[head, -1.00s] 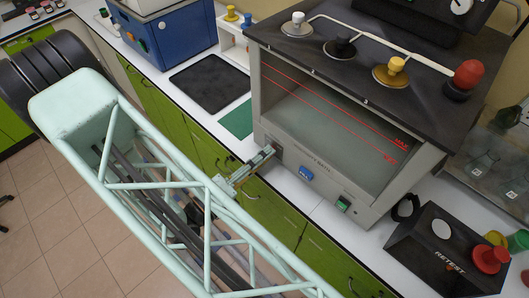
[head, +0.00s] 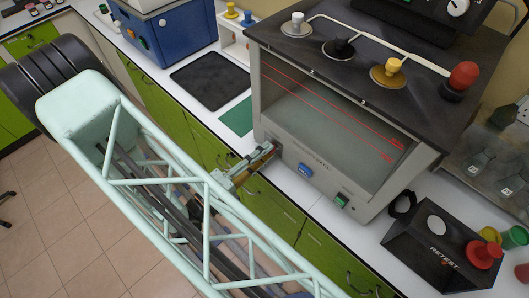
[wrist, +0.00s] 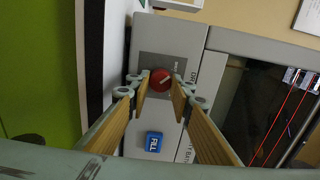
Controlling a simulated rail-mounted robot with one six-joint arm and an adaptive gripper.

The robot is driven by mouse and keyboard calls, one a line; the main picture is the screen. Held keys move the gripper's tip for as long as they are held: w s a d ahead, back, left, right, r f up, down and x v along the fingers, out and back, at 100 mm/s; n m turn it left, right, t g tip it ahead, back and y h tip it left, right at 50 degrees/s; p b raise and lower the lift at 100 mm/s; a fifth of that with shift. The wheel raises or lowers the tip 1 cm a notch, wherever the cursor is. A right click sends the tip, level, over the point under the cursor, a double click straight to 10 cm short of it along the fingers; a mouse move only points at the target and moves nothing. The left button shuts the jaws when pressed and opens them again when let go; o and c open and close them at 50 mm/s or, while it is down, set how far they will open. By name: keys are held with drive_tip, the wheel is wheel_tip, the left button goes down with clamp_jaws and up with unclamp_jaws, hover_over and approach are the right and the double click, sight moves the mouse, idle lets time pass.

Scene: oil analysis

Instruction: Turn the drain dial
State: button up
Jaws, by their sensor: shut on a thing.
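The drain dial (wrist: 160,80) is a round red knob with a pale line across it, set on a grey plate on the front of the bath. In the wrist view my gripper (wrist: 160,83) has one finger on each side of the dial and is shut on it. In the head view my gripper (head: 268,150) reaches the left end of the bath's front panel and hides the dial. The bath (head: 320,172) is a grey box with a window and red level lines.
A blue FILL button (wrist: 153,141) sits close to the dial; a green switch (head: 341,201) is farther right. A black RETEST box (head: 418,236) stands right of the bath. A black mat (head: 209,80) and green mat (head: 238,118) lie left on the white counter.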

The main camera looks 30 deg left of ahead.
drive_tip(key=o, duration=0.8)
drive_tip(key=shift+o, duration=0.2)
drive_tip(key=shift+s, duration=0.15)
drive_tip(key=v, duration=1.1)
drive_tip(key=shift+s, duration=0.3)
drive_tip(key=shift+a, duration=0.1)
